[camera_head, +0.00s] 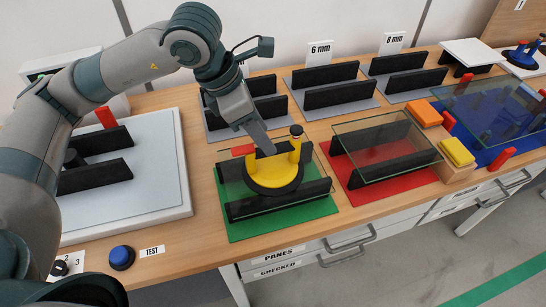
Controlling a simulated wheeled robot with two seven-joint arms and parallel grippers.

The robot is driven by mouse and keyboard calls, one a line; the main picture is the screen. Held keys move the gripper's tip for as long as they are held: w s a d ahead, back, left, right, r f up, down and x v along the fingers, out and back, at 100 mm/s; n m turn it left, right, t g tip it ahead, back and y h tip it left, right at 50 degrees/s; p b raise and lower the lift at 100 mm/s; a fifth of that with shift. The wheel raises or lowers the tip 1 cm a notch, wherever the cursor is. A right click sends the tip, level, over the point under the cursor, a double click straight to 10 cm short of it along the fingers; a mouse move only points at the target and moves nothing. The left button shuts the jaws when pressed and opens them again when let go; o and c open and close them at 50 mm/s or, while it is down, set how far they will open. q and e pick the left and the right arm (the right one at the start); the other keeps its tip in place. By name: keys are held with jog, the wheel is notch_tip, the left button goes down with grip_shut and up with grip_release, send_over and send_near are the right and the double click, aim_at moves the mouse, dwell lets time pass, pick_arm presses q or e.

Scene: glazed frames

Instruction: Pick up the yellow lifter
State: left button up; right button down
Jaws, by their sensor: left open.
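The yellow lifter (273,171) is a yellow disc with a dark ring below and an upright yellow post with a dark knob on its right side. It sits on a glass pane (231,183) that rests on black bars over a green mat (262,226). My left gripper (265,147) comes in from above and reaches down at the lifter's back left, with its tips close to the yellow part. It is open; whether it touches the lifter cannot be told. My right gripper is not in view.
A second glass pane (385,147) lies on black bars over a red mat (353,190) to the right. Orange (424,114) and yellow (457,151) blocks stand beside it. Empty black racks on grey mats (332,102) are behind. A blue button (121,257) is at front left.

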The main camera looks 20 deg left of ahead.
aim_at(273, 157)
pick_arm(q)
jog(key=shift+f, duration=0.15)
jog(key=shift+w+d+f+p, duration=0.15)
jog(key=shift+w+f+p, duration=0.1)
jog(key=shift+f+p, duration=0.25)
jog(key=p+x, duration=0.2)
jog(key=shift+w+f, duration=0.25)
jog(key=shift+f, duration=0.05)
jog(key=shift+w+d+f, duration=0.15)
jog(key=shift+f, duration=0.5)
jog(key=c, duration=0.7)
grip_shut()
